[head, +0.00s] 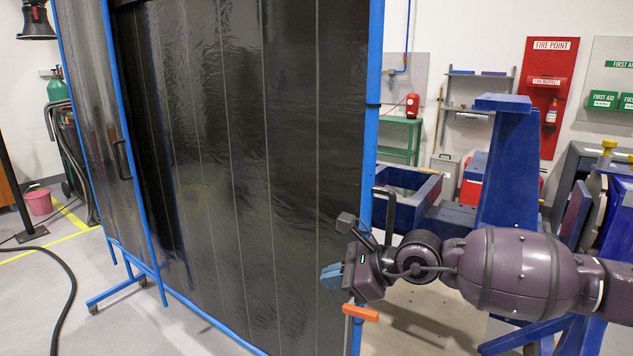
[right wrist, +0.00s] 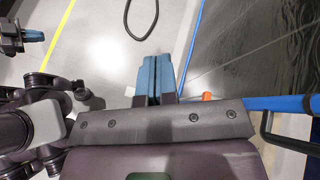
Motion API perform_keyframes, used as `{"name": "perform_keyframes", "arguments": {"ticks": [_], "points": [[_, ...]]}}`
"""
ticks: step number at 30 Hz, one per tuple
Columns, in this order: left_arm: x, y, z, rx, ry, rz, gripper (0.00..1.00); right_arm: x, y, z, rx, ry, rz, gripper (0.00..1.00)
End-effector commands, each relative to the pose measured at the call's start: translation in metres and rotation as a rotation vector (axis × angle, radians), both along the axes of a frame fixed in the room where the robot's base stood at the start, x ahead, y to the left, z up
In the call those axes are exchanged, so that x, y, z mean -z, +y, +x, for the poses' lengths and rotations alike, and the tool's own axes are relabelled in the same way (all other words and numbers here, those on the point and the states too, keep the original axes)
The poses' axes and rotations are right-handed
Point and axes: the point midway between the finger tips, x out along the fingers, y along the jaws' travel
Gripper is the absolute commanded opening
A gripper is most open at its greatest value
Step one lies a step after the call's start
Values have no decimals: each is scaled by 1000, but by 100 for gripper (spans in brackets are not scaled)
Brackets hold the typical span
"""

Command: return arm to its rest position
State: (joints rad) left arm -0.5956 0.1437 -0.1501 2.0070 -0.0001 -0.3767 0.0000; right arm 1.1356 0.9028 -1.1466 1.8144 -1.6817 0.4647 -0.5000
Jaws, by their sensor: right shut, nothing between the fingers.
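My right arm comes in from the right in the head view, raised and stretched toward the left. My right gripper (head: 331,277) is shut and empty, in front of the dark curtain screen (head: 260,170) near its right blue post. In the right wrist view its blue fingers (right wrist: 154,78) are together above bare floor. At the left of that view, part of my other arm shows with a blue-tipped gripper (right wrist: 33,36), too small to tell its opening. The blue rotary jig (head: 508,165) stands behind and beside my right arm, partly hidden by it.
An orange handle (head: 360,312) sits just below my right gripper, by the screen's post. The screen's blue frame (head: 372,110) and black handle (head: 122,160) are close by. A hose (head: 70,285) lies on the floor at the left. Open floor (head: 110,320) is left of the screen.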

Motion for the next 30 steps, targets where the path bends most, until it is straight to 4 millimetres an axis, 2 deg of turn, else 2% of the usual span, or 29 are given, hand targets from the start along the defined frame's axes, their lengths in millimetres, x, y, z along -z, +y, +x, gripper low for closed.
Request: {"name": "perform_keyframes", "arguments": {"ticks": [1,3,6,10,14,17,20,26,30], "points": [[0,0,1,1,-1,1,0,-8,13,-8,19,85,116,0],[0,0,2,2,-3,1,0,-22,27,-16,54,218,285,0],[-1,0,3,2,-6,1,0,-39,41,-25,109,421,522,0],[-2,0,4,3,-8,0,0,-54,44,-29,199,709,824,0],[-2,0,4,3,-7,1,0,-56,32,-26,309,1009,1116,0],[-1,0,4,3,-7,1,0,-47,16,-22,398,1222,1318,0],[-1,0,3,2,-5,1,0,-31,-4,-18,489,1417,1500,0],[0,0,1,1,-1,1,0,20,-50,-20,675,1753,1829,0],[0,0,-1,0,2,1,0,65,-83,-32,803,1943,2038,0]]}}
